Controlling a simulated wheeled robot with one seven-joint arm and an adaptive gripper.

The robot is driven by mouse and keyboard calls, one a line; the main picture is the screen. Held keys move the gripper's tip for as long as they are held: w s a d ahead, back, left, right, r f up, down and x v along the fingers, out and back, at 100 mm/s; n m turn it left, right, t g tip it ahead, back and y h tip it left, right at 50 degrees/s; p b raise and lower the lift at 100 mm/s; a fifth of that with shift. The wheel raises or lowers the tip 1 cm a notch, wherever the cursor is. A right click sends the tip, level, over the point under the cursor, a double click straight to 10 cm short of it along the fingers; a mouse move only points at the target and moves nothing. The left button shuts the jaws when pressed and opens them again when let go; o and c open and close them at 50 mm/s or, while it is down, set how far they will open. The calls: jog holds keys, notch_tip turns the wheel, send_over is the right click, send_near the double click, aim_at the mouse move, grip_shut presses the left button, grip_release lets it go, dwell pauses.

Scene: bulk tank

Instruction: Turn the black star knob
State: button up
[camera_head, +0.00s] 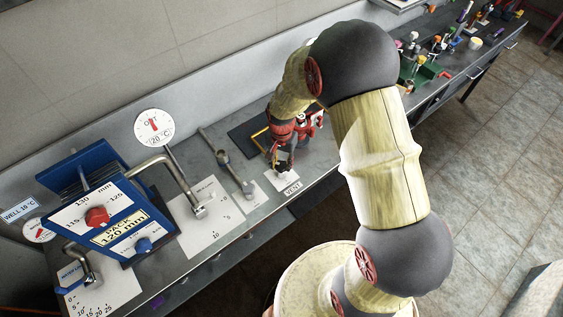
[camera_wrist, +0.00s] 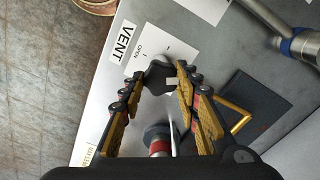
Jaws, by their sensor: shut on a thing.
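The black star knob (camera_wrist: 160,77) shows in the wrist view between the tips of my gripper (camera_wrist: 158,84). The gripper's two yellow and black fingers are shut on it, one at each side. A white mark shows on the knob's face. The knob stands by a white plate marked OPEN (camera_wrist: 143,52) and a VENT label (camera_wrist: 122,40). In the head view my gripper (camera_head: 283,163) reaches down at the VENT label (camera_head: 292,187). There the knob is mostly hidden by the gripper.
In the head view a grey lever (camera_head: 232,170) stands left of the gripper. Further left are a bent pipe handle (camera_head: 170,178), a dial (camera_head: 154,127) and a blue plate pack (camera_head: 85,170). A dark panel (camera_wrist: 250,105) with a yellow bar lies beside the gripper. Bottles and tools stand at the far right.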

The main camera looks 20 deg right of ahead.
aim_at(282, 164)
jog(key=m, duration=0.5)
jog(key=shift+w+m, duration=0.1)
jog(key=shift+m, duration=0.3)
dwell(0.4)
jog(key=o, duration=1.1)
jog(key=shift+o, duration=0.2)
jog(key=shift+r, duration=0.1)
notch_tip(282, 164, up, 12)
